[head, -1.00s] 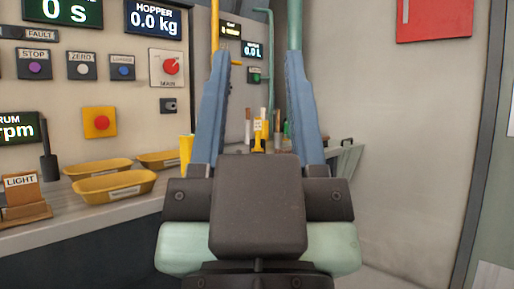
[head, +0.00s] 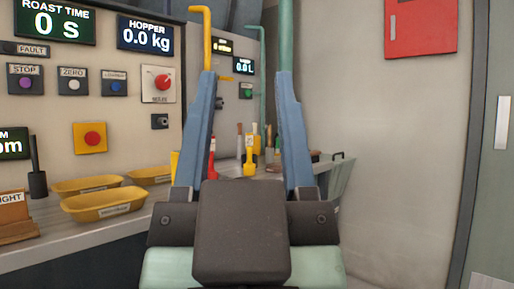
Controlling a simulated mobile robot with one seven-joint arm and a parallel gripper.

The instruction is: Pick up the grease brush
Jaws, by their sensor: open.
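My gripper (head: 246,76) points away from me, its two long blue fingers wide apart with nothing between the tips. Beyond it, at the far end of the counter, several small upright items stand close together. They include a yellow item (head: 249,158), a red item (head: 212,160) partly behind the left finger, and a thin brown-topped handle (head: 239,141). I cannot tell which of these, if any, is the grease brush. A dark upright handle in a black holder (head: 37,183) stands at the left on the counter; I cannot tell what it is.
The counter (head: 140,225) runs along the left wall and carries yellow trays (head: 103,201) and a wooden stand (head: 14,216). A control panel (head: 92,100) with buttons is above it.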

